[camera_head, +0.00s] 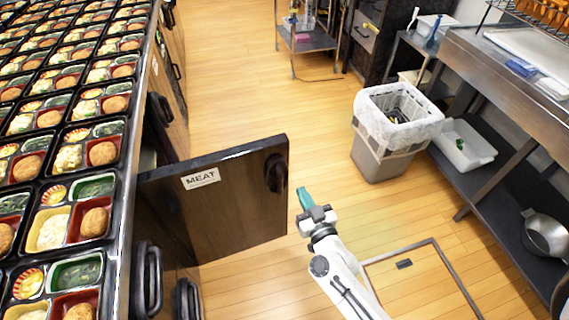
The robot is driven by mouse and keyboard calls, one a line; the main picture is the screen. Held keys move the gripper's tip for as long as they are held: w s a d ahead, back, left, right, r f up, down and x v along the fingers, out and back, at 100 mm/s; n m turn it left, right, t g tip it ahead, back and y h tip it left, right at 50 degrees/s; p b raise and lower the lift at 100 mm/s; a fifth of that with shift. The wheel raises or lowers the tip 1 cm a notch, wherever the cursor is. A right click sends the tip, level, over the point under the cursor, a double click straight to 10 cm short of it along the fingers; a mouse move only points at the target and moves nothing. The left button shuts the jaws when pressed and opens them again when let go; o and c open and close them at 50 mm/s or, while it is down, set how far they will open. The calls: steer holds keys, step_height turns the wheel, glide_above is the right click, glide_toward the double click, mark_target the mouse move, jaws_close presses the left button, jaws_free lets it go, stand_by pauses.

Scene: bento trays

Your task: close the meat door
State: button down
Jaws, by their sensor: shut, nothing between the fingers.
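The meat door (235,203) is a dark wooden panel with a white label reading MEAT. It stands swung out from the cabinet under the counter at the left, reaching into the aisle. Its dark handle (275,172) is near the free upper right corner. My gripper (303,197), with teal fingers, is just to the right of the door's free edge. It is shut and empty. I cannot tell whether it touches the door. The cabinet opening behind the door is mostly hidden.
Bento trays (62,222) cover the counter at the left. More dark cabinet doors with handles (150,280) lie below it. A lined grey bin (385,160) stands on the floor to the right. A steel table with a lower shelf (505,195) runs along the right.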

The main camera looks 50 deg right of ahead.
mark_target(282, 155)
steer(key=x, duration=1.3)
steer(key=shift+b, duration=0.3)
steer(key=shift+w, duration=0.15)
